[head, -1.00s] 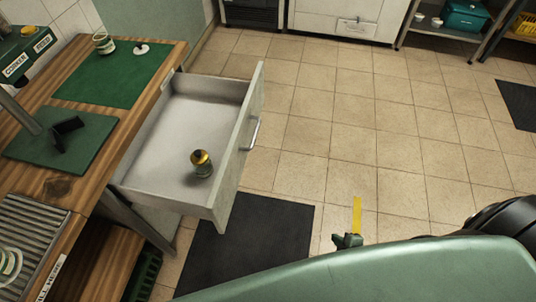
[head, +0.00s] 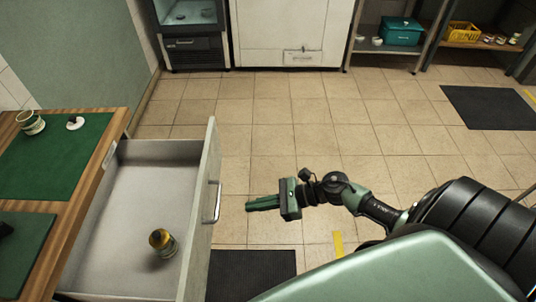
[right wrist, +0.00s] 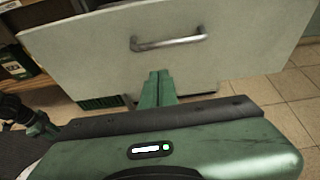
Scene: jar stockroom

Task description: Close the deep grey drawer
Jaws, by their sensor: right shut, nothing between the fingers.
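The grey drawer (head: 130,190) is pulled out of the wooden counter at the left of the head view. A jar with a yellow lid (head: 163,243) stands inside it. Its front panel carries a metal bar handle (head: 214,201), which also shows in the right wrist view (right wrist: 168,43). My right gripper (head: 249,204) is shut and empty. It is to the right of the drawer front, apart from it, with its fingers pointing toward the panel. In the right wrist view the fingertips (right wrist: 157,74) appear below the handle. My left gripper is not in view.
The wooden counter (head: 68,215) holds green mats (head: 85,155), a jar (head: 30,122) and a white lid (head: 75,123). A dark floor mat (head: 255,272) lies right of the drawer. Tiled floor is clear behind it. A fridge, white cabinet and shelves stand at the back.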

